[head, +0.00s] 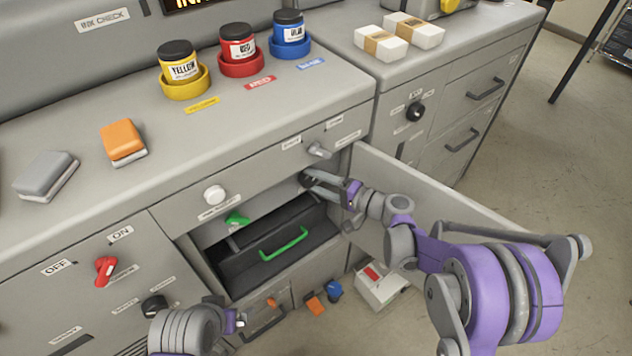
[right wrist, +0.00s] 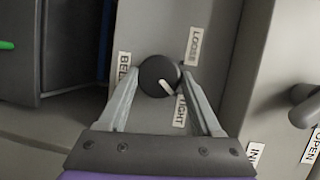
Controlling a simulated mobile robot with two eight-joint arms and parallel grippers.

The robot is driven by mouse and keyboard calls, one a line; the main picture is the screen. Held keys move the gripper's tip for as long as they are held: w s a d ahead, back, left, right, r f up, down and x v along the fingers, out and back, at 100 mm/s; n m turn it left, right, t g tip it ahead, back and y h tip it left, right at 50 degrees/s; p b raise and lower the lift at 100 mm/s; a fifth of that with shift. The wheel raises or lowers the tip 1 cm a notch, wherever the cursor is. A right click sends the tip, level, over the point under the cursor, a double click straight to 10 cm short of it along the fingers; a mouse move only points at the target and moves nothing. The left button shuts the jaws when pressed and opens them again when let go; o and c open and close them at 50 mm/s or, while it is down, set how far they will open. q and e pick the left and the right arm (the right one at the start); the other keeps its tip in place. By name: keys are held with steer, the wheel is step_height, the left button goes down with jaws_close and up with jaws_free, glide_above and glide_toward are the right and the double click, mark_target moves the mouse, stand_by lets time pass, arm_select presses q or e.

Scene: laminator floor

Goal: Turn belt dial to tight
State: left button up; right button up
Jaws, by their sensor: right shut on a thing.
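The belt dial (right wrist: 155,73) is a round dark knob with a white pointer mark in the right wrist view. Its mark points down and to the right, towards the TIGHT label (right wrist: 181,110). The LOOSE label (right wrist: 195,46) is at its upper right, and the BELT label (right wrist: 124,66) is at its left. My right gripper (right wrist: 160,90) is shut on the dial, one finger on each side. In the head view my right gripper (head: 318,183) reaches in at the open cabinet door, and the dial is hidden. My left gripper (head: 236,320) is at the bottom, its jaws unclear.
The open door panel (head: 430,185) stands right of my right gripper. A dark drawer with a green handle (head: 284,244) is inside the opening. A white knob (head: 214,194) and a grey lever (head: 318,151) are on the front. Small objects and a white box (head: 382,287) lie on the floor.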

steer(key=o, duration=1.4)
steer(key=shift+c, duration=0.2)
steer(key=v, duration=1)
steer(key=shift+s+d, duration=0.25)
steer(key=shift+d, duration=0.1)
steer(key=shift+r, duration=0.1)
